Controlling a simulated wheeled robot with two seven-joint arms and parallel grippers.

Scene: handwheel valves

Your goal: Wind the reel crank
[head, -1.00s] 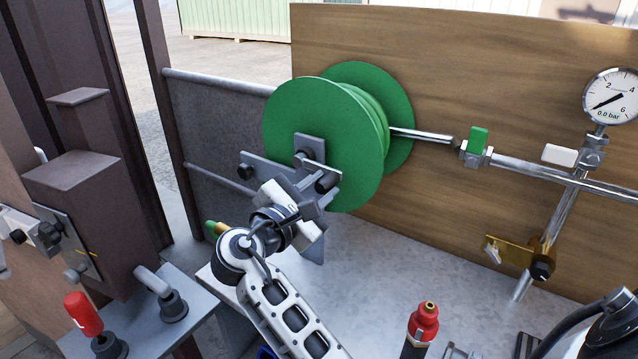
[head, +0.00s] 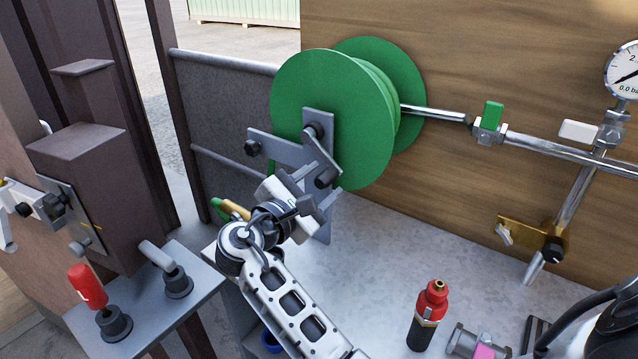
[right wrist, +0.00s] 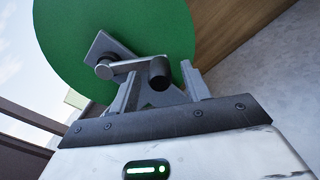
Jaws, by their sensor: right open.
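The green reel (head: 325,105) stands on a grey bracket (head: 278,148) in front of the wooden board. Its grey crank arm (head: 320,150) slants down and slightly right from the hub to a dark handle knob (head: 327,177). My right gripper (head: 314,192) is open at the knob, reaching up from below. In the right wrist view the knob (right wrist: 160,72) shows between the two spread fingers (right wrist: 163,88), with no clear contact on either. The fingers partly hide the lower crank and bracket. My left gripper is not in view.
A pipe (head: 560,152) with a green-handled valve (head: 493,115) runs right to a gauge (head: 625,75). A red-topped black bottle (head: 428,312) stands on the grey bench (head: 385,250). A brown box (head: 85,195) and red-handled lever (head: 87,287) are at left.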

